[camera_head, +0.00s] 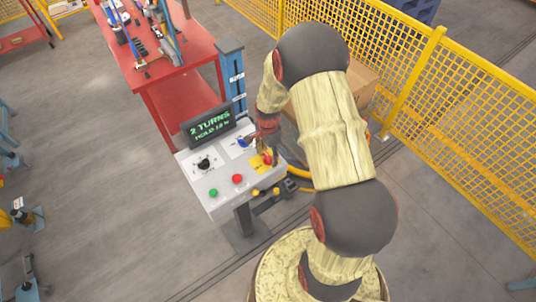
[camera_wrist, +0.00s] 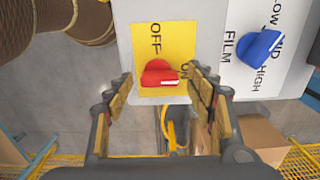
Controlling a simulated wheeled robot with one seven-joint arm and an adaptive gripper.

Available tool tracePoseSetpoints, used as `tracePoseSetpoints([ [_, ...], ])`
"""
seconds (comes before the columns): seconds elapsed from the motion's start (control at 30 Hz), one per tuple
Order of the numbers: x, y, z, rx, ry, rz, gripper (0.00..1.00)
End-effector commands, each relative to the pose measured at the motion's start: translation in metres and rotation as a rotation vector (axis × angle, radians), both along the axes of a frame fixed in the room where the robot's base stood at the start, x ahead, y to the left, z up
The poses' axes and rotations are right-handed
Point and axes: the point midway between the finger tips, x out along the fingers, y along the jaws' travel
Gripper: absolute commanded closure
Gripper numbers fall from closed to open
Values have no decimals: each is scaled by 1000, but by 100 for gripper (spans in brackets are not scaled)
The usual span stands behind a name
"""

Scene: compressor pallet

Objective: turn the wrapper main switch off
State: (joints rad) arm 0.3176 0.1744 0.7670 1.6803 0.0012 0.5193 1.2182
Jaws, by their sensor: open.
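The wrapper main switch is a red rotary knob (camera_wrist: 160,75) on a yellow plate (camera_wrist: 180,38) at the panel's edge. OFF is printed above the knob in the wrist view; a second label at its right is partly hidden by a finger. The knob's white mark is at its lower right, away from OFF. My gripper (camera_wrist: 161,82) is open, with one finger on each side of the knob. I cannot tell whether either finger touches it. In the head view, my gripper (camera_head: 266,150) is over the knob (camera_head: 267,159), partly hiding the plate.
The control panel (camera_head: 220,183) also has a blue FILM knob (camera_wrist: 260,48), a black knob (camera_head: 204,163), green (camera_head: 213,193) and red (camera_head: 237,178) buttons, and a screen (camera_head: 209,125) reading "2 TURNS". A red workbench (camera_head: 178,95) stands behind; yellow fencing (camera_head: 470,120) is at right.

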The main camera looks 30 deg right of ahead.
Motion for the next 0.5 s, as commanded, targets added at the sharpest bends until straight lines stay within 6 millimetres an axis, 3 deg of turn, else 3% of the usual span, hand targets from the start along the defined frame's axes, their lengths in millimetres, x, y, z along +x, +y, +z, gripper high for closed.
tracePoseSetpoints([
  [0.1,0,0,0,0,0,0,45],
  [0.5,0,0,0,0,0,0,68],
])
